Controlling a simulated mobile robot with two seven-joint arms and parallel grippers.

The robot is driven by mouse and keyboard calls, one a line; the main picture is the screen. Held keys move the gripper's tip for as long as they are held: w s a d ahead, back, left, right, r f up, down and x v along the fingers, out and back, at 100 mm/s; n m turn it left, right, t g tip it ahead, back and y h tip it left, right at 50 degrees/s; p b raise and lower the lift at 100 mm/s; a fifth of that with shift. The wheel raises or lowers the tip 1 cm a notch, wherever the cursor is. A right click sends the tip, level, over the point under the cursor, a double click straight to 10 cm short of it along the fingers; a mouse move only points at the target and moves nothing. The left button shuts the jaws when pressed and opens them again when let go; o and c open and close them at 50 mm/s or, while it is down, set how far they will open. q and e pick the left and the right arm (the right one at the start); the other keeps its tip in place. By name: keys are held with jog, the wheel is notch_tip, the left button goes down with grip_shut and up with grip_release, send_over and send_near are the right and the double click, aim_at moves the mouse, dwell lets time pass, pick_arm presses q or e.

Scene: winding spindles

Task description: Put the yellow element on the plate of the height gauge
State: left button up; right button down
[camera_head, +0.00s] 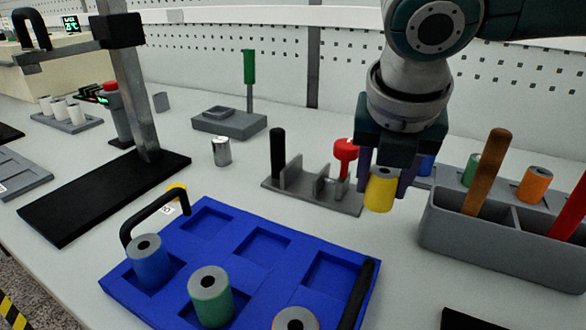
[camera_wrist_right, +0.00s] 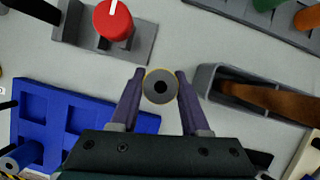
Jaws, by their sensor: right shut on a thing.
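The yellow element (camera_head: 380,192) is a short cylinder with a grey top and a dark centre hole. My right gripper (camera_head: 384,182) is shut on it and holds it upright above the table, near the red-knobbed rack. In the right wrist view the yellow element (camera_wrist_right: 160,75) sits between the fingertips of my right gripper (camera_wrist_right: 160,88). A stand with a tall metal column (camera_head: 134,95) and flat black base (camera_head: 105,195) is at left. A grey block (camera_head: 230,124) with a green-topped post and a small raised square stands at the back. I cannot tell which is the height gauge. My left gripper is not in view.
A blue tray (camera_head: 232,244) with blue, green and orange elements lies in front. A grey rack (camera_head: 312,195) with a red knob stands beside my gripper. A grey bin (camera_head: 500,240) is at right. A small metal cylinder (camera_head: 221,151) stands on otherwise clear table behind the tray.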

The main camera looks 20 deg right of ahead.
aim_at(377, 208)
notch_tip(377, 208, down, 5)
jog(key=shift+r+b, duration=0.2)
jog(key=shift+b, duration=0.25)
jog(key=shift+r, duration=0.1)
jog(key=shift+c, duration=1.9)
grip_release()
